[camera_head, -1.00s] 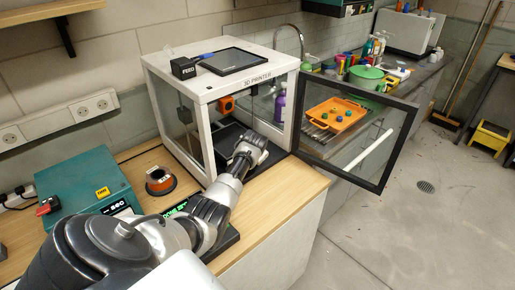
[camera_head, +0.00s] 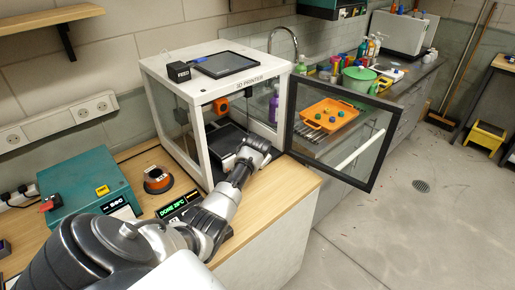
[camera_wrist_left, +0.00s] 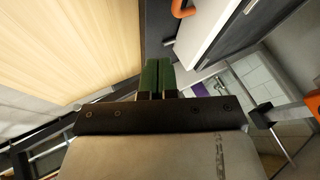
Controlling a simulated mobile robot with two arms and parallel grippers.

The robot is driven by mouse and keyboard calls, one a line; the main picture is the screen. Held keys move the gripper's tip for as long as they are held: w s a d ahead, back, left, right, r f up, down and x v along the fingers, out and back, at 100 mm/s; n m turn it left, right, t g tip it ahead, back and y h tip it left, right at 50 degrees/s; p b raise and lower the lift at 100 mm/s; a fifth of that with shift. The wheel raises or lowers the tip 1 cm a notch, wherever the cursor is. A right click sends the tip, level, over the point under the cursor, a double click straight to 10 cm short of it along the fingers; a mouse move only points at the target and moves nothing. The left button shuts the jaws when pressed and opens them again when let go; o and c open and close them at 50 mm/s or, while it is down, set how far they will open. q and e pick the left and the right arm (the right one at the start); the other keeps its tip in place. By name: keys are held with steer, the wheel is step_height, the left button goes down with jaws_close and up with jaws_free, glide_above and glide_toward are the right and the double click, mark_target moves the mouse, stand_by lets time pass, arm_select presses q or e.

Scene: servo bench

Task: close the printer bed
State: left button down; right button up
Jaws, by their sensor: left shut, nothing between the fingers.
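The 3D printer (camera_head: 218,92) is a white-framed box with clear sides on the bench, its glazed front door (camera_head: 345,138) swung wide open to the right. The dark printer bed (camera_head: 224,137) shows inside, low down, partly hidden behind my gripper. My left gripper (camera_head: 254,146) is at the open front of the printer, at about the height of the bed; its fingertips are hard to make out there. In the left wrist view its green fingers (camera_wrist_left: 157,76) are together and empty. I cannot tell whether they touch the bed. My right gripper is not in view.
A teal box (camera_head: 85,184), an orange and black spool (camera_head: 157,180) and a green-lit display (camera_head: 180,205) stand on the wooden bench left of the printer. An orange tray (camera_head: 330,114) lies on the counter behind the door.

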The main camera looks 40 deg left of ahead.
arm_select(q)
steer(key=v, duration=0.6)
steer(key=shift+s+r, duration=0.25)
steer(key=shift+s, duration=0.05)
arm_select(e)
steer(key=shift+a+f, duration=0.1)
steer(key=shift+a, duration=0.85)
